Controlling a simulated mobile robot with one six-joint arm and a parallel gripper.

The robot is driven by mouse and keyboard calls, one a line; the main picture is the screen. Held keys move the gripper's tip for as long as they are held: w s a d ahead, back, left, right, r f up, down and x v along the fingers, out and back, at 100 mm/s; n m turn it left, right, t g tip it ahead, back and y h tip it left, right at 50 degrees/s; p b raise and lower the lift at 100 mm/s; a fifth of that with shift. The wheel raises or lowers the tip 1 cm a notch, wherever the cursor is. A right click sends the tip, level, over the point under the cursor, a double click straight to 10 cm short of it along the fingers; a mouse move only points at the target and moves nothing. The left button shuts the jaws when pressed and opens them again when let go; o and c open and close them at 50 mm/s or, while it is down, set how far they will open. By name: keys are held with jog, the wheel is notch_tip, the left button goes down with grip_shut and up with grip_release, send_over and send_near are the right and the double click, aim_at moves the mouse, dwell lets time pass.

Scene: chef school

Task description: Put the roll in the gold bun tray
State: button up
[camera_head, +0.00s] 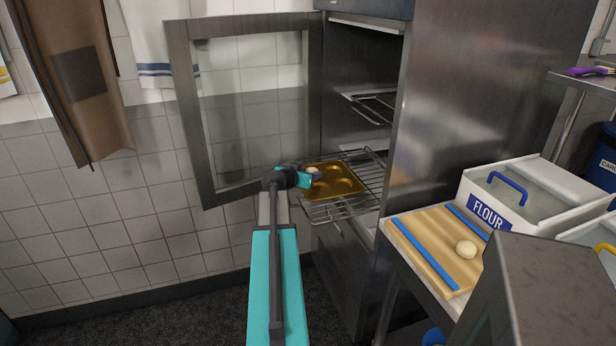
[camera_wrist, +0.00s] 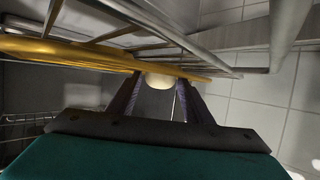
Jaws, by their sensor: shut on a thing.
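The gold bun tray (camera_head: 350,190) has several round cups and lies on a pulled-out wire rack of the open oven. My gripper (camera_head: 314,174) is at the tray's left end, shut on a pale round roll (camera_head: 312,170). In the wrist view the roll (camera_wrist: 160,81) sits between my two dark fingertips (camera_wrist: 162,88), close to the edge of the gold tray (camera_wrist: 60,48). I cannot tell whether the roll touches the tray.
The oven's glass door (camera_head: 188,110) stands open at the left, near my arm. The wire rack (camera_head: 342,208) juts out of the oven. The wooden board (camera_head: 420,230) with blue strips and a flour bin (camera_head: 489,216) are on the counter at the right.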

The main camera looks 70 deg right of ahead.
jog(key=shift+s+a+f+b, duration=0.1)
jog(key=shift+f+b, duration=0.15)
jog(key=shift+f, duration=0.2)
jog(key=shift+s+a+f+b, duration=0.1)
jog(key=shift+f+b, duration=0.1)
jog(key=shift+f, duration=0.25)
jog(key=o, duration=0.8)
jog(key=shift+o, duration=0.2)
jog(key=shift+r+p, duration=0.35)
jog(key=shift+p, duration=0.15)
jog(key=shift+d+r+p, duration=0.1)
jog(key=shift+r+p, duration=0.2)
jog(key=shift+p, duration=0.3)
jog(key=b+v, duration=0.2)
jog(key=v, duration=1)
jog(key=shift+w+d+r, duration=0.15)
jog(key=shift+w+r, duration=0.05)
